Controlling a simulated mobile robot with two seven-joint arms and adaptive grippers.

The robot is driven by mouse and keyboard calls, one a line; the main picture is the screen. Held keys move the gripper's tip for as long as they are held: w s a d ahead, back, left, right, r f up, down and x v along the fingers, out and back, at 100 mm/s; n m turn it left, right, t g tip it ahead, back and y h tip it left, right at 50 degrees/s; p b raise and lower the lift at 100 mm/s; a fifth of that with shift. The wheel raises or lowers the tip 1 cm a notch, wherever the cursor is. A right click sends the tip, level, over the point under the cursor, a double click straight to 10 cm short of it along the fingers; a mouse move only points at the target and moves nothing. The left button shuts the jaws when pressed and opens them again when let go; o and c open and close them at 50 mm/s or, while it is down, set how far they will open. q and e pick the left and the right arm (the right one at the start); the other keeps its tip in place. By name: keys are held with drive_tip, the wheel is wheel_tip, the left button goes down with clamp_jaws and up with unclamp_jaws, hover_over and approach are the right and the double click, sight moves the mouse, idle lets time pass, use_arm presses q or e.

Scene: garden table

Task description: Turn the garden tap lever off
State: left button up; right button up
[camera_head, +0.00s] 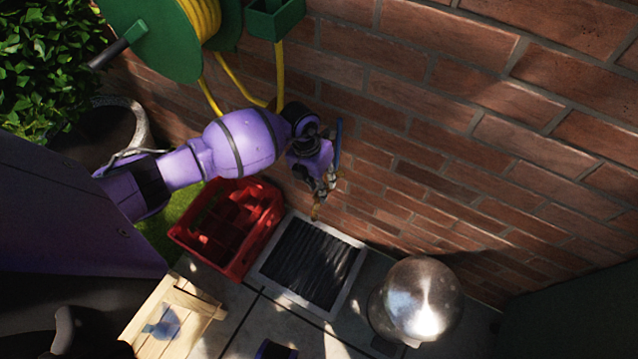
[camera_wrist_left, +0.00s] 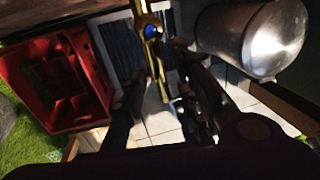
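In the head view a bit of brass tap (camera_head: 316,212) shows below my left gripper (camera_head: 328,182), and a narrow blue strip, seemingly the lever (camera_head: 338,138), stands beside the gripper against the wall. Whether a finger touches the lever is unclear.
A red crate (camera_head: 269,224) and a drain grate (camera_head: 345,288) are below the tap. A shiny metal vessel (camera_head: 425,300) stands to the right. A green hose reel (camera_head: 160,45) with yellow hose hangs above my arm. The brick wall (camera_head: 470,130) is close behind.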

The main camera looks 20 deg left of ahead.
use_arm(q)
wheel_tip(320, 180, up, 12)
drive_tip(key=a, duration=0.2)
drive_tip(key=shift+a, duration=0.15)
drive_tip(key=shift+f, duration=0.15)
idle(0.3)
